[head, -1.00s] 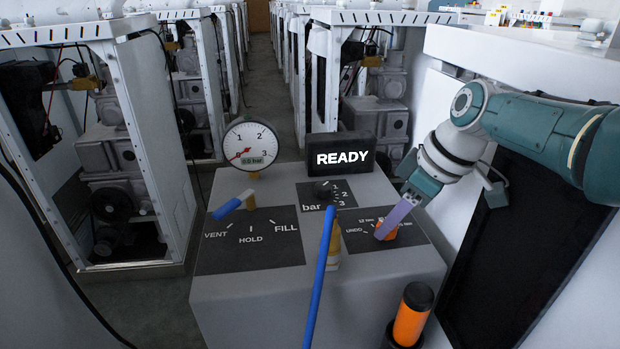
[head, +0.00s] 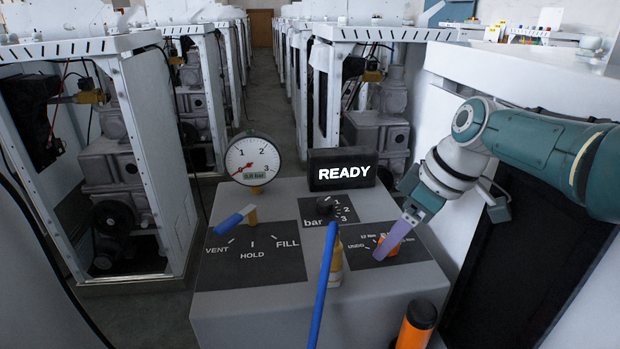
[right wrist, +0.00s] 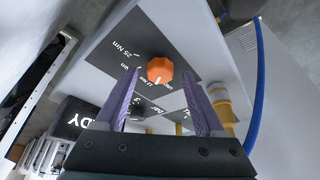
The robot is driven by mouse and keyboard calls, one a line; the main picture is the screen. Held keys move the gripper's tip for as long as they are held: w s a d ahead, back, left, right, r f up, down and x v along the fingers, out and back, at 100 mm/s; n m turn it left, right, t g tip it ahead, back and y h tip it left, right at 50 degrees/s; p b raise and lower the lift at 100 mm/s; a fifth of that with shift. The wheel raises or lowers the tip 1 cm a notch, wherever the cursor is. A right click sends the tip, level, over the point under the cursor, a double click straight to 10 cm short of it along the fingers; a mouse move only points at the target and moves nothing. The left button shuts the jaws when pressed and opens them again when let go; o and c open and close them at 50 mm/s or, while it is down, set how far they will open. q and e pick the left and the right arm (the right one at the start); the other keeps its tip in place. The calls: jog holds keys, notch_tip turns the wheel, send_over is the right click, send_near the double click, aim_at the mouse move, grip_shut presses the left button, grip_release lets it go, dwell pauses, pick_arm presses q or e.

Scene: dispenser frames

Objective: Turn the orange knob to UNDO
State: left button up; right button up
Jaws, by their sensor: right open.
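The orange knob (head: 390,249) sits on a dark label plate (head: 415,251) at the right of the grey console; UNDO is printed left of it. It also shows in the right wrist view (right wrist: 160,70), with a pale pointer mark toward the picture's bottom. I cannot tell for certain which label that mark meets. My right gripper (head: 384,252) is at the knob and hides part of it. In the right wrist view, its purple fingers (right wrist: 160,75) are open, one on each side of the knob; contact is not clear. My left gripper is not in view.
The console holds a READY display (head: 342,171), a pressure gauge (head: 252,160) near zero, a blue-handled valve (head: 235,220), a small black bar knob (head: 324,203) and a blue hose (head: 322,290). An orange-black cylinder (head: 414,328) stands in front. Machine frames line the aisle.

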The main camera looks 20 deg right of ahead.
notch_tip(320, 180, up, 20)
jog(key=p, duration=0.5)
jog(key=shift+f, duration=0.1)
notch_tip(320, 180, down, 20)
jog(key=n+b, duration=0.9)
jog(key=n, duration=2.6)
jog(key=shift+n, duration=0.4)
